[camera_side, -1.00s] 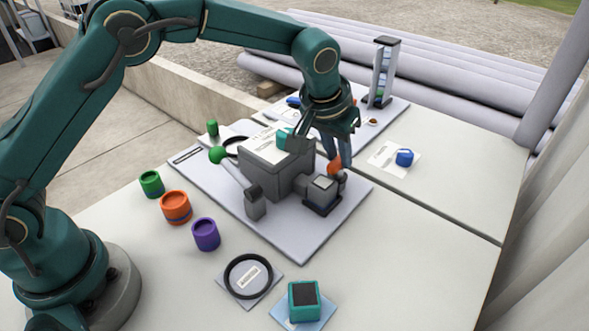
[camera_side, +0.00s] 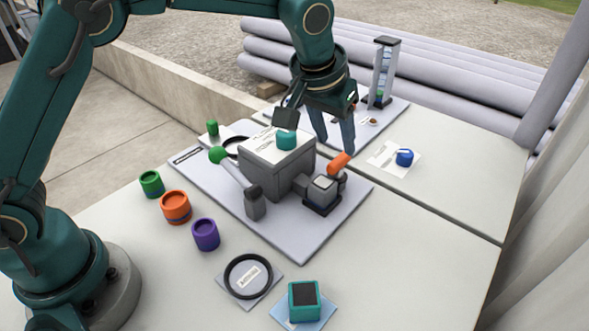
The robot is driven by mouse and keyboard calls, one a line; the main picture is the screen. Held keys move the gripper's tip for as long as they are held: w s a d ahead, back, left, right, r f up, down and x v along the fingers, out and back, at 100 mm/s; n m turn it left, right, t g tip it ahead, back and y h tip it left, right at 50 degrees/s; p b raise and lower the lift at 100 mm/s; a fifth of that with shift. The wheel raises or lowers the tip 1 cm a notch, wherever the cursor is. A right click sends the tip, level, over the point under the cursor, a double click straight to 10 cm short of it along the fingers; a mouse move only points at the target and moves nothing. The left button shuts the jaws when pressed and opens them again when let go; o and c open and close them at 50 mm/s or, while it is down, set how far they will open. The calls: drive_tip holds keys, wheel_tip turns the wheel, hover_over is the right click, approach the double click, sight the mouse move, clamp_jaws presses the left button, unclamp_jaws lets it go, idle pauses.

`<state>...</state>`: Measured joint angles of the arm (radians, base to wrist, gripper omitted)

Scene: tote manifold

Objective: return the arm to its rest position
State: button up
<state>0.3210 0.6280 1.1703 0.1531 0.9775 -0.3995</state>
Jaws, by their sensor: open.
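My gripper (camera_side: 335,140) hangs over the right rear side of the grey manifold block (camera_side: 292,171). Its two blue-grey fingers are apart with nothing visible between them. The fingertips are just above and behind the orange handle (camera_side: 341,162) on the block's right side; I cannot tell whether they touch it. A teal cap (camera_side: 286,140) sits on top of the block.
The manifold stands on a grey board (camera_side: 285,239). Green (camera_side: 152,184), orange (camera_side: 175,207) and purple (camera_side: 205,234) cups stand left. A black ring (camera_side: 248,276) and teal box (camera_side: 304,300) lie in front. A clear-sided tower (camera_side: 382,73) stands behind right; a blue piece (camera_side: 404,157) lies right.

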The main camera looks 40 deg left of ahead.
drive_tip(key=s+a+r+n+t, duration=0.1)
drive_tip(key=s+a+r+t, duration=0.1)
drive_tip(key=s+a+r, duration=0.9)
drive_tip(key=s+f+m, duration=0.1)
drive_tip(key=s+f, duration=0.6)
drive_tip(key=s, duration=0.5)
drive_tip(key=shift+s+d+f+g, duration=0.2)
drive_tip(key=shift+s+d+g, duration=0.1)
drive_tip(key=shift+s+g, duration=0.1)
